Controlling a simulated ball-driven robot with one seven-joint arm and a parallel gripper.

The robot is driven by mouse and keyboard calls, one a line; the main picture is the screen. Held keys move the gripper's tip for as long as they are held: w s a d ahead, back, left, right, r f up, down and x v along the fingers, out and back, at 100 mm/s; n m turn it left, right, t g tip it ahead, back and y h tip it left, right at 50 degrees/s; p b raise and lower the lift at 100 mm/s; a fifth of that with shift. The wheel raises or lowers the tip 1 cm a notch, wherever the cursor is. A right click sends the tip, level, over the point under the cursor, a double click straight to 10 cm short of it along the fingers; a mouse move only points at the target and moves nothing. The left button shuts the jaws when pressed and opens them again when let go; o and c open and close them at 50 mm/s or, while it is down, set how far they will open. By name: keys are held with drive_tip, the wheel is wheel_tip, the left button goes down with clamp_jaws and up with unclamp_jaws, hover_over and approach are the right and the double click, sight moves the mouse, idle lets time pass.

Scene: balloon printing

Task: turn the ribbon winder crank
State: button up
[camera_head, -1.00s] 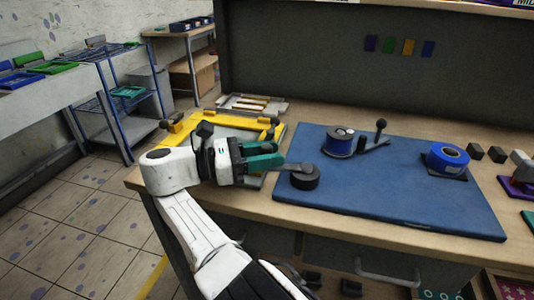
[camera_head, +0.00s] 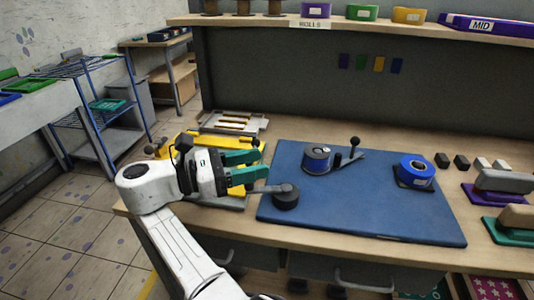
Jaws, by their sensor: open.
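The ribbon winder (camera_head: 316,160) is a dark drum with a blue band on the blue mat (camera_head: 350,215). Its crank (camera_head: 350,158) is a short grey arm to the right of the drum, with an upright black ball knob (camera_head: 355,141). My gripper (camera_head: 255,166) has teal fingers and is open, pointing right. It is over the mat's left edge, left of the winder and apart from the crank. Nothing shows between the fingers.
A black round piece with a grey bar (camera_head: 286,198) lies near my lower finger; contact is unclear. A blue tape roll (camera_head: 416,170) stands at the mat's right. Stamps (camera_head: 500,190) are farther right. A yellow frame (camera_head: 180,148) lies behind my gripper. The mat's front is clear.

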drive_tip(key=s+d+r+p, duration=0.2)
drive_tip(key=s+r, duration=0.5)
drive_tip(key=s, duration=0.4)
drive_tip(key=shift+s+d+p, duration=0.2)
drive_tip(key=shift+s+p, duration=0.1)
drive_tip(key=shift+p, duration=0.15)
drive_tip(key=shift+r, duration=0.1)
